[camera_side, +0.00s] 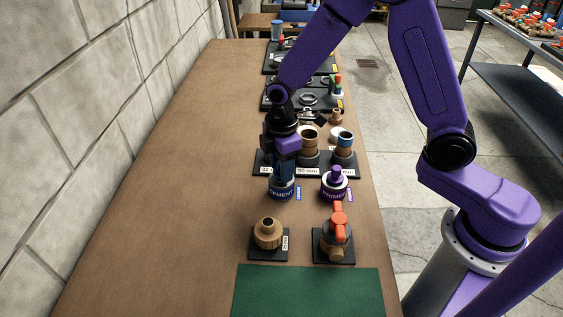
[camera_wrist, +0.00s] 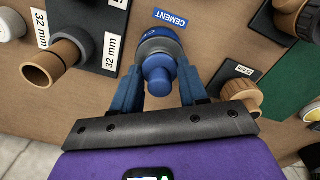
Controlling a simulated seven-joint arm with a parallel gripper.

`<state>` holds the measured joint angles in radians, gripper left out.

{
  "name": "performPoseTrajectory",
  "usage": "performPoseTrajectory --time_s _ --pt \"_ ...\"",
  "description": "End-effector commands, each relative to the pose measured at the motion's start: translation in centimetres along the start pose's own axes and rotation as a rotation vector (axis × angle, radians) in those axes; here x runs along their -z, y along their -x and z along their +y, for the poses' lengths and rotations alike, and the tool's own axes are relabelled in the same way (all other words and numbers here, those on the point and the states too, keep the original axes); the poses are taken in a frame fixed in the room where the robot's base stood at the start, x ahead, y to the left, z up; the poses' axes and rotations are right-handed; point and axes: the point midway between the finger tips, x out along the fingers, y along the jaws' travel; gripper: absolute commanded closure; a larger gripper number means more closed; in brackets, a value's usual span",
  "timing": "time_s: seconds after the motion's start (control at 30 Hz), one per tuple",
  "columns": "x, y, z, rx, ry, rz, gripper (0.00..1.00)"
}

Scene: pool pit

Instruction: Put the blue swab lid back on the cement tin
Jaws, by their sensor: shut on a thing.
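My gripper (camera_side: 282,172) points down over the cement tin (camera_side: 282,191), which stands on the table with a dark blue label. In the wrist view, my gripper's two blue fingers (camera_wrist: 159,88) are shut on the blue swab lid (camera_wrist: 158,76), one on each side of its knob. The lid is over the tin, and the tin's blue side (camera_wrist: 164,36) shows past it. The fingers hide most of the lid in the side view. I cannot tell whether the lid is fully seated or slightly above the rim.
The purple primer tin (camera_side: 335,188) stands close to the right. Behind is a rack (camera_side: 262,168) of pipe pieces with size labels. In front are a brown fitting (camera_side: 267,234), a red-handled valve (camera_side: 338,225) and a green mat (camera_side: 310,290). The table's left side is clear.

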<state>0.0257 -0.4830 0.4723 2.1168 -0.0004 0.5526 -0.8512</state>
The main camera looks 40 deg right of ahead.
Motion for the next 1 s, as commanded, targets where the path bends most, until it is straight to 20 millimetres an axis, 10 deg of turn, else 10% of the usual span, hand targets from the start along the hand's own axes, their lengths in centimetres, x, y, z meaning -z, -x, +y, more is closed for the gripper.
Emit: performPoseTrajectory --time_s 0.97,1.0 --pt "-0.01 -0.82 -0.01 0.000 0.000 0.000 0.77" --pt "-0.01 -0.81 -0.01 0.000 0.000 0.000 0.47"
